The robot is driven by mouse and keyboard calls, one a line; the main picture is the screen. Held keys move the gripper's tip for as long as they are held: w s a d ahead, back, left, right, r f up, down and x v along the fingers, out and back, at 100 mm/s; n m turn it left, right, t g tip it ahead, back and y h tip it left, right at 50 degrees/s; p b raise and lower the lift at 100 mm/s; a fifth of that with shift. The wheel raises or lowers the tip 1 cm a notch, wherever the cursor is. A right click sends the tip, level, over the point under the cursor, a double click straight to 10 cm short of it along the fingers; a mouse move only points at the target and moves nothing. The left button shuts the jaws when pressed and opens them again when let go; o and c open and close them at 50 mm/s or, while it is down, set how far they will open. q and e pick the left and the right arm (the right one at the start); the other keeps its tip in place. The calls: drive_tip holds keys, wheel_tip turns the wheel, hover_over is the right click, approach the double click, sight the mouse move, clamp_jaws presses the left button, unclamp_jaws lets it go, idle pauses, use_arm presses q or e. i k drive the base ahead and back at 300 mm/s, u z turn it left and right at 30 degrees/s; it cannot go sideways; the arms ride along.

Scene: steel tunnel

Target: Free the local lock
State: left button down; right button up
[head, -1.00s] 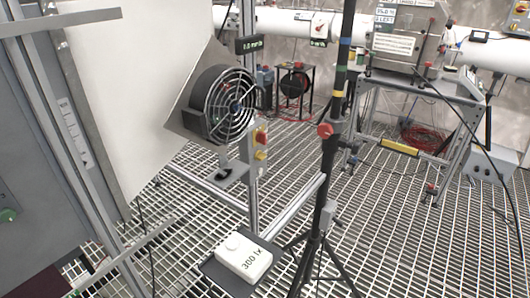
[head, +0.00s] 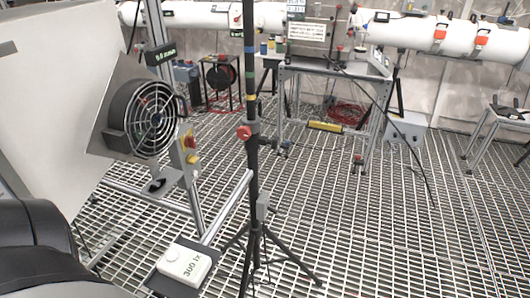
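I cannot tell for certain which part is the local lock. A small box with red and yellow knobs (head: 187,150) is fixed to a metal post beside the round caged fan (head: 150,118). A red knob (head: 244,132) sits on the black tripod stand (head: 252,185). On the white pipe (head: 400,28) at the upper right are two orange-red fittings, one on the left (head: 439,36) and one on the right (head: 482,42). Neither gripper is in view. A dark rounded shape at the lower left looks like part of my arm.
A small stand (head: 500,118) is at far right. The grating (head: 400,230) at right front is clear.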

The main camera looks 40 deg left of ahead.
sight(191, 160)
drive_tip(key=z, duration=0.3)
drive_tip(key=i, duration=1.4)
drive_tip(key=u, duration=1.75)
